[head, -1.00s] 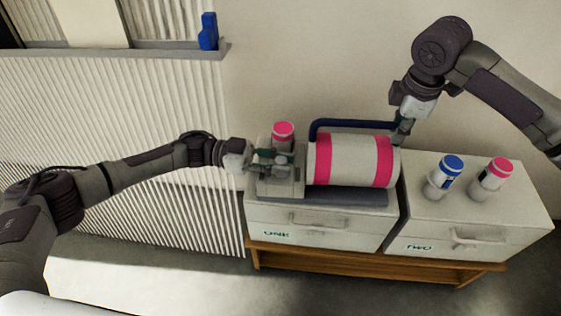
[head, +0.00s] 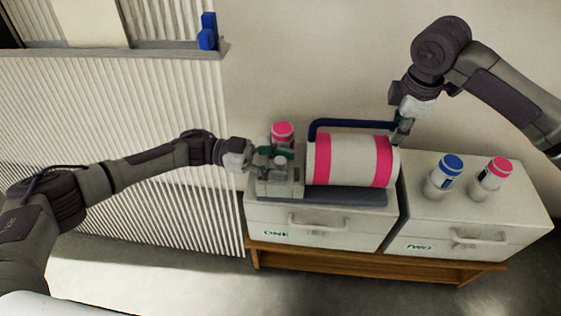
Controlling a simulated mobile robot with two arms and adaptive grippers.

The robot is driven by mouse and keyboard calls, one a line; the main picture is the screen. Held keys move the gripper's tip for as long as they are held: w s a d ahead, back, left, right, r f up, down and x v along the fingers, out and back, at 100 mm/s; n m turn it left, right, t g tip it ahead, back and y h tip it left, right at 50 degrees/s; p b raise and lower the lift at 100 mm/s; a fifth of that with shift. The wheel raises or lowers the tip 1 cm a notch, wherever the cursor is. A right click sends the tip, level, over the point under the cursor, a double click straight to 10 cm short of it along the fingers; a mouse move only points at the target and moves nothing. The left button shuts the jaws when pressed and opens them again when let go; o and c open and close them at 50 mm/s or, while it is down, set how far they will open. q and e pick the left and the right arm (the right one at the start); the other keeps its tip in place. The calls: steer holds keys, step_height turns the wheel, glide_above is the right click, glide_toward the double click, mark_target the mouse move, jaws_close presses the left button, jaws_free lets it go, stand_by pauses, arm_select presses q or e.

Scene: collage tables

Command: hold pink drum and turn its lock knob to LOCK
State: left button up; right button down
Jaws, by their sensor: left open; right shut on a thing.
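The pink drum (head: 345,161) is a white cylinder with two pink bands. It lies on its side on a grey base on the cabinet marked ONE. A dark blue handle bar (head: 345,124) runs along its upper back side. My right gripper (head: 400,137) is shut at the right end of this bar, beside the drum's right end. My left gripper (head: 266,163) is open at the grey block (head: 281,188) on the drum's left end. The lock knob and its marking cannot be made out; the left gripper's fingers cover that area.
A pink-capped bottle (head: 282,132) stands behind the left gripper. A blue-capped bottle (head: 445,175) and another pink-capped bottle (head: 491,178) stand on the cabinet marked TWO (head: 425,213). A blue object (head: 208,32) sits on the ledge at upper left.

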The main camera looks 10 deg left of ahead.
steer(key=c, duration=1)
jaws_free()
arm_select(q)
steer(key=w+a, duration=0.1)
steer(key=a, duration=1.1)
steer(key=shift+w, duration=0.2)
arm_select(e)
steer(key=shift+o, duration=0.2)
steer(key=shift+r, duration=0.1)
step_height(320, 180, up, 12)
steer(key=s, duration=0.2)
steer(key=shift+f, duration=0.2)
